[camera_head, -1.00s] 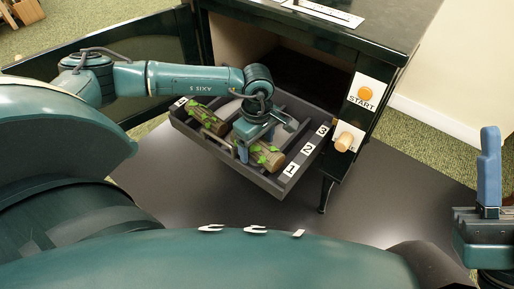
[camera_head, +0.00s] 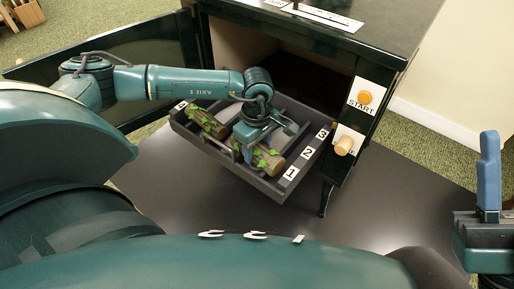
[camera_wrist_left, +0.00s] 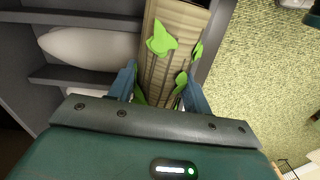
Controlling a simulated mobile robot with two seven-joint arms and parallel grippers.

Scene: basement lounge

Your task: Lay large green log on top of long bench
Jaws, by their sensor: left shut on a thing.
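A brown log with green leaves (camera_head: 268,161) lies in the front compartment of a dark tray (camera_head: 262,186). My left gripper (camera_head: 258,146) reaches down over it and is shut on it. In the left wrist view the log (camera_wrist_left: 172,50) stands between the two blue fingers (camera_wrist_left: 160,90), with leaves along its side. A second leafy log (camera_head: 208,122) lies at the tray's far left; I cannot tell which log is larger. Part of my right gripper (camera_head: 489,180) shows at the right edge, apart from the logs. I cannot make out the long bench.
An open door (camera_head: 100,65) stands left. A whitish rounded thing (camera_wrist_left: 88,47) lies in the neighbouring compartment. The dark floor plate (camera_head: 400,215) is clear.

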